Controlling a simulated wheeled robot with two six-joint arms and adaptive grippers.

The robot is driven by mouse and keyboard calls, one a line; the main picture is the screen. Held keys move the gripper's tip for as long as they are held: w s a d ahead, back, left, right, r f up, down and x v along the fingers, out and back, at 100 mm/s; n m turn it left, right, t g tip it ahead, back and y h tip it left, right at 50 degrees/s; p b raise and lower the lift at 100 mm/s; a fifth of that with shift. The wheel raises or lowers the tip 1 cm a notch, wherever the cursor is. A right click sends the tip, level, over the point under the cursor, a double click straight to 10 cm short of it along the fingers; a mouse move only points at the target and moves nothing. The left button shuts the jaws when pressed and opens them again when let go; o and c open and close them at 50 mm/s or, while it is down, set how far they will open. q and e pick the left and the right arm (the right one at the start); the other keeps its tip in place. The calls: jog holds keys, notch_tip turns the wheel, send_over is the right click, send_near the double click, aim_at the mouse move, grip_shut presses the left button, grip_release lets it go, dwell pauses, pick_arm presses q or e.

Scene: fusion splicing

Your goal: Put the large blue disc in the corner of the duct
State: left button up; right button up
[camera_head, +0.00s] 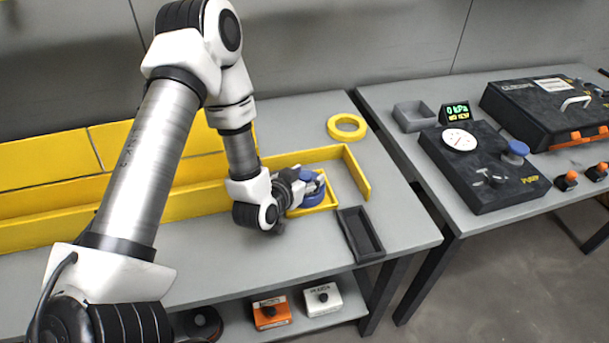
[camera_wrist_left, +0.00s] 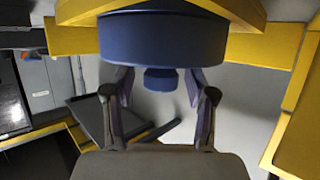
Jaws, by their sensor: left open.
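The large blue disc (camera_head: 314,197) sits on a small square yellow holder (camera_head: 331,205) in front of the yellow duct's right end. The duct (camera_head: 357,175) turns a corner there, and the disc is apart from that corner. My left gripper (camera_head: 303,182) is at the disc and hides part of it. In the left wrist view the disc (camera_wrist_left: 162,38) fills the top, with a small blue knob (camera_wrist_left: 160,79) below it. The fingers of my left gripper (camera_wrist_left: 162,100) are open, one on each side of the knob, with gaps showing. My right gripper is out of view.
A yellow ring (camera_head: 346,127) lies behind the duct. A dark open tray (camera_head: 361,235) lies at the table's front right. The second table holds a pump panel (camera_head: 483,170), a grey bin (camera_head: 413,116) and a black case (camera_head: 545,110). Boxes sit on the lower shelf.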

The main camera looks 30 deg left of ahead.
aim_at(305, 176)
pick_arm(q)
jog(key=shift+s+r, duration=0.1)
jog(key=shift+r, duration=0.2)
jog(key=v, duration=0.5)
jog(key=shift+s, duration=0.25)
jog(key=p+v, duration=0.6)
jog(key=p, duration=0.3)
jog(key=shift+p, duration=0.3)
jog(key=shift+s, duration=0.1)
